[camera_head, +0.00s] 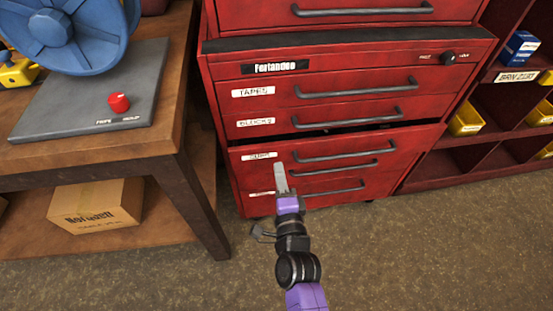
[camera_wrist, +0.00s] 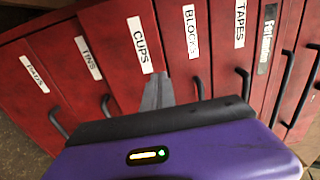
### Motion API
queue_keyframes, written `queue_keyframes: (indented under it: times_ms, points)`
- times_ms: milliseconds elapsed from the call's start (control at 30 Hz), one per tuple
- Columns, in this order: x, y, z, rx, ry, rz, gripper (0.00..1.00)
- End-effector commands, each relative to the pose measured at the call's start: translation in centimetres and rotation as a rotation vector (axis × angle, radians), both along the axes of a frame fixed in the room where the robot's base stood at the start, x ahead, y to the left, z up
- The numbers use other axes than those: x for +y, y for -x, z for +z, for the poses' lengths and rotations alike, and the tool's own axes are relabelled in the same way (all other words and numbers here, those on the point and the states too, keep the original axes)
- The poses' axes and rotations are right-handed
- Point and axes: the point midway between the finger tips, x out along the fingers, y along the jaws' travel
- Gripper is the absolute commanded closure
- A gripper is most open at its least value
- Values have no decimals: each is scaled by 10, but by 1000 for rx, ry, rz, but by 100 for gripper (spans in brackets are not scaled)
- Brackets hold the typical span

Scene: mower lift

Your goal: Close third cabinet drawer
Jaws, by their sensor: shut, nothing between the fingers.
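The red cabinet (camera_head: 225,100) has a stack of labelled drawers with dark bar handles. The third drawer (camera_head: 300,162), labelled CUPS, stands slightly out, with a dark gap above its front. It also shows in the wrist view (camera_wrist: 122,70), its label facing me. My gripper (camera_head: 280,172) is shut and empty, its tip in front of the CUPS drawer, left of the handle (camera_head: 345,152). In the wrist view my fingertips (camera_wrist: 157,92) point at the drawer front beside the label. I cannot tell whether they touch it. My gripper partly hides the drawer below.
A wooden bench (camera_head: 150,150) with a blue wheel (camera_head: 65,30) stands close on the left. A cardboard box (camera_head: 95,205) is on its lower shelf. Red bin shelving (camera_head: 470,155) adjoins the cabinet on the right. The floor (camera_head: 400,250) in front is clear.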

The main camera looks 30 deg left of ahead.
Motion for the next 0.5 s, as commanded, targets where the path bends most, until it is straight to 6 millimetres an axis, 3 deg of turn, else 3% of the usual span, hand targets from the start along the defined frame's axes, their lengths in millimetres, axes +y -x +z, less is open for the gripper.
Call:
queue_keyframes:
  times_ms: [200, 500]
  points:
    - [21, -28, -2, -1, -1, 0, 100]
    - [30, -41, -1, 1, 1, 0, 100]
